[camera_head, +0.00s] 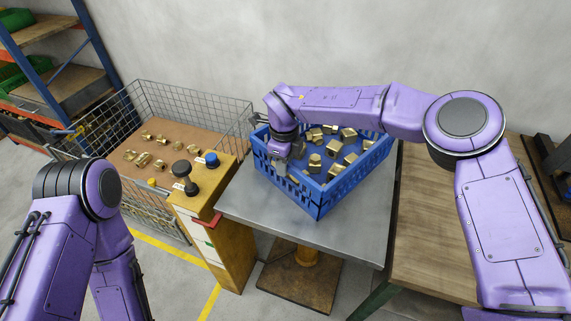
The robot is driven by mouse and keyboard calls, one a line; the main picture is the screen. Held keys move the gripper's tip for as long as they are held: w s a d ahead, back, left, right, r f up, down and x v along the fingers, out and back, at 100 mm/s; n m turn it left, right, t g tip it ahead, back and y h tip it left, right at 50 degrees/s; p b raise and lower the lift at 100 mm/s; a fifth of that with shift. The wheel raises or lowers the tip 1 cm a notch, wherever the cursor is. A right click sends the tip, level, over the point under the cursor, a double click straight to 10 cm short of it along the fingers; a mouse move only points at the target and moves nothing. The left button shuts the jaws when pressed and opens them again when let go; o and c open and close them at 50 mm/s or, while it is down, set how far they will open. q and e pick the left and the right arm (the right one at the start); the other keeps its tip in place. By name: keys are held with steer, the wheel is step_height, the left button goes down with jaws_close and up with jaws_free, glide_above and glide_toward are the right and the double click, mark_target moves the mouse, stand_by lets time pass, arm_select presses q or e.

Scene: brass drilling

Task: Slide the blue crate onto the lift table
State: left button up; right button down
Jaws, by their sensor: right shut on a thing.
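The blue crate (328,196) is an open plastic box with slotted walls, holding several brass fittings. It rests on the grey metal top of the lift table (300,226), which stands on a yellow column. The crate's back right corner is close to the seam with the wooden bench. My right gripper (281,166) is shut on the crate's left wall; its fingertips are partly hidden. My left arm bends at the left and runs down out of the picture, so its gripper is not seen.
A wooden bench (425,230) adjoins the table at the right. A yellow control cabinet (222,240) with knobs stands at the table's left. Behind it is a wire mesh bin (190,105) with brass parts. Shelving (60,85) stands at the far left.

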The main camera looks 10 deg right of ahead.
steer(key=shift+a, duration=0.2)
steer(key=c, duration=0.9)
jaws_free()
steer(key=shift+w, duration=0.1)
steer(key=shift+o, duration=0.3)
steer(key=shift+w+f, duration=0.1)
steer(key=shift+w, duration=0.05)
step_height(320, 180, up, 10)
steer(key=b, duration=0.2)
steer(key=shift+r+b, duration=0.25)
steer(key=shift+b, duration=0.05)
steer(key=shift+a, duration=0.1)
